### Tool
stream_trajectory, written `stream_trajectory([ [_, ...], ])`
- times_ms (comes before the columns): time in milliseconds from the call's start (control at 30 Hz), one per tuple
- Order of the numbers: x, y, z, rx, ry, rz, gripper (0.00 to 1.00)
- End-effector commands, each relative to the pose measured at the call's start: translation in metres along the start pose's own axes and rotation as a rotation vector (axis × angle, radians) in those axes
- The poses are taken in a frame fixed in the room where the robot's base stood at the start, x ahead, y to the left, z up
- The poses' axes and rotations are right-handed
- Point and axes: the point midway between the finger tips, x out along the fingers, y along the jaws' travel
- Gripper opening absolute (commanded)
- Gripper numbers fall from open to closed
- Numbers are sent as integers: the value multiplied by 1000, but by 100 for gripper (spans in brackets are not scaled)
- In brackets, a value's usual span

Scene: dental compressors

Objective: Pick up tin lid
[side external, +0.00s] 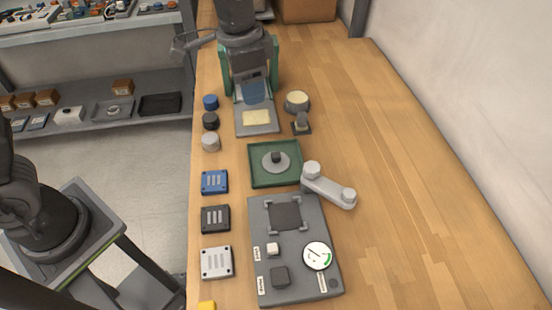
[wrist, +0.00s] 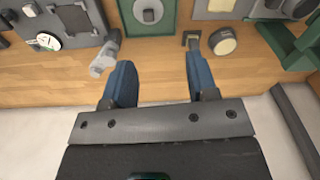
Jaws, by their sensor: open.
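A round grey disc with a dark knob, likely the tin lid (side external: 269,163), lies in a shallow green tray (side external: 257,182) at the middle of the bench. In the wrist view the disc (wrist: 148,12) shows at the top edge, with the green tray (wrist: 128,22) around it. My gripper (wrist: 158,60) is open and empty, its two blue fingers wide apart. In that picture the fingertips lie below the tray, apart from the disc.
A grey silver link (side external: 328,186) lies right of the tray. A small dark stand (side external: 301,124) and a cream-topped round tin (side external: 297,102) are behind it. A green-framed press (side external: 232,70) stands at the back, a grey panel (side external: 267,232) in front. The bench's right side is clear.

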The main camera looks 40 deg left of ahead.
Motion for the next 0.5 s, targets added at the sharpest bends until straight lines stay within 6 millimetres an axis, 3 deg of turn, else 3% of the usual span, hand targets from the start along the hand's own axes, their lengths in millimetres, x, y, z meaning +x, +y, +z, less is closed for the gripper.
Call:
stream_trajectory([
  [33,15,6,-14,40,-28,11,53],
  [200,46,18,-40,131,-78,33,53],
  [500,81,23,-44,160,-99,41,53],
])
